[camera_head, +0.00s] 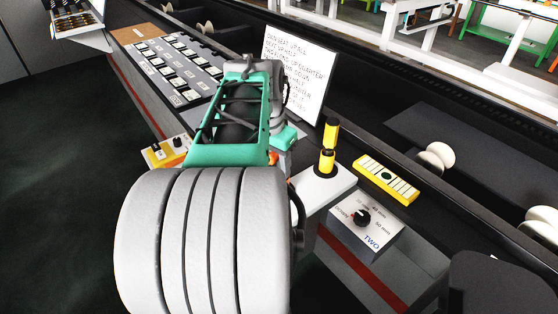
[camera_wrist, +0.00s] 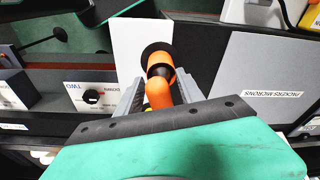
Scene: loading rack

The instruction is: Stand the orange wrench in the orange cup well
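The wrench, orange with black bands, stands near upright in the dark round cup well (camera_wrist: 155,48) on a white block (camera_wrist: 128,40). In the wrist view the wrench (camera_wrist: 158,92) shows between the fingers of my gripper (camera_wrist: 160,82). The fingers look spread and open, with a narrow gap beside the wrench. The foot of the wrench inside the well is hidden.
A box marked TWO with a knob (camera_head: 363,217) stands right of the block. A yellow scale piece (camera_head: 387,180) lies behind it. A white text sign (camera_head: 298,75) stands behind my arm. A small yellow box (camera_head: 167,150) and a button panel (camera_head: 170,70) are on the left.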

